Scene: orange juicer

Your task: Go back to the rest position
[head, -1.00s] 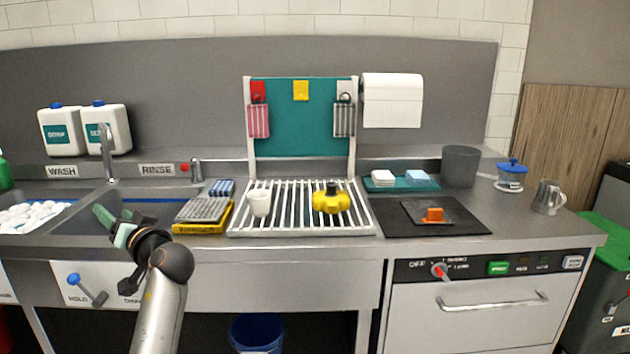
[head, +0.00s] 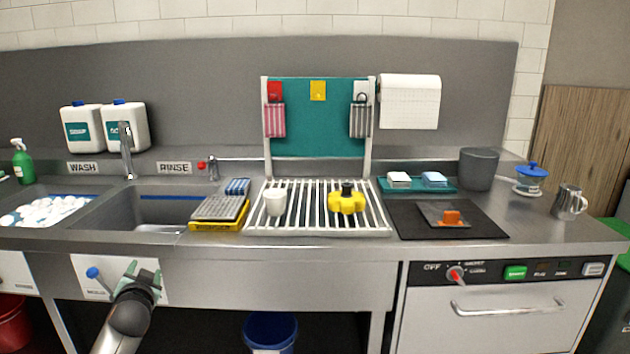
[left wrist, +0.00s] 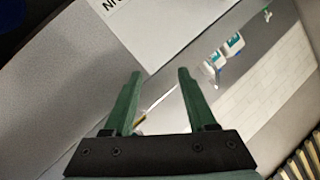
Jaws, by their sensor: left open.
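My left gripper (head: 143,274) is open and empty in the head view. It is low in front of the sink cabinet, below the counter edge. In the left wrist view its two green fingers (left wrist: 160,95) stand apart with nothing between them. My right gripper is not in view. A yellow juicer part (head: 346,202) with a dark top and a white cup (head: 274,203) stand on the white slatted rack (head: 315,222).
The wash basin (head: 100,207) holds white foam, and the rinse basin (head: 165,212) is beside it. A blue bucket (head: 270,330) stands under the counter. A metal pitcher (head: 568,202) stands at right.

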